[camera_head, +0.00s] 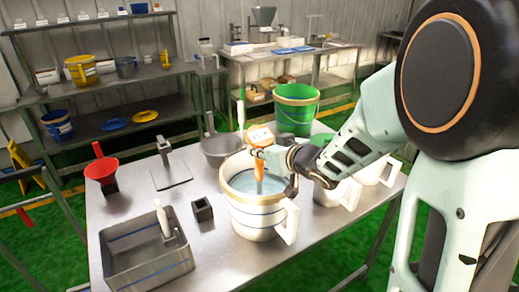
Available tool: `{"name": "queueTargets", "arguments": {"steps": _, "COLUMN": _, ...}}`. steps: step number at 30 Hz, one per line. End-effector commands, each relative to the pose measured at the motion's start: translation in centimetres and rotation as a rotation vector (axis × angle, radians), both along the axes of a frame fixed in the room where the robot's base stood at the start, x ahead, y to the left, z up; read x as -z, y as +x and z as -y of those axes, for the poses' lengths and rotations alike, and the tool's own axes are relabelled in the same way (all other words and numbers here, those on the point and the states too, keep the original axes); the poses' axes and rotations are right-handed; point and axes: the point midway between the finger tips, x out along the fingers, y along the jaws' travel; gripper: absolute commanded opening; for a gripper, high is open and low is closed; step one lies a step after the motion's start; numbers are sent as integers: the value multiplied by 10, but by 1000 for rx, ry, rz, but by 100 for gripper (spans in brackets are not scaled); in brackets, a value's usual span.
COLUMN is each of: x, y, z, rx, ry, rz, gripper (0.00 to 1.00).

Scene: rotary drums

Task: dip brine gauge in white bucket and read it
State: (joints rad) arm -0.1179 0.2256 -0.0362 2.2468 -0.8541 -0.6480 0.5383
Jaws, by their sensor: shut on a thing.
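The white bucket (250,216) stands on the metal table and holds pale blue liquid (243,184). My gripper (259,150) is above the bucket's rim and shut on the brine gauge (260,168), which has an orange shaft and a pale head with orange marks. The gauge is held roughly upright. Its lower end is over or in the liquid near the middle of the bucket; I cannot tell how deep. The reading on it is too small to make out.
White jugs (338,192) stand right of the bucket, under my arm. A grey pan (222,147) and green bucket (296,108) are behind. A metal tray (147,252), small black holder (202,210) and red funnel (101,168) are left. Bare tabletop lies front centre.

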Motion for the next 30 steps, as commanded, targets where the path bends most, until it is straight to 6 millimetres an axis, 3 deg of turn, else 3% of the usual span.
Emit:
{"name": "queueTargets", "arguments": {"steps": 1, "x": -13, "y": 0, "z": 0, "rx": 0, "ry": 1, "rz": 1, "gripper": 0}}
{"name": "queueTargets", "arguments": {"steps": 30, "x": -129, "y": 0, "z": 0, "rx": -1, "ry": 0, "rz": 3, "gripper": 0}}
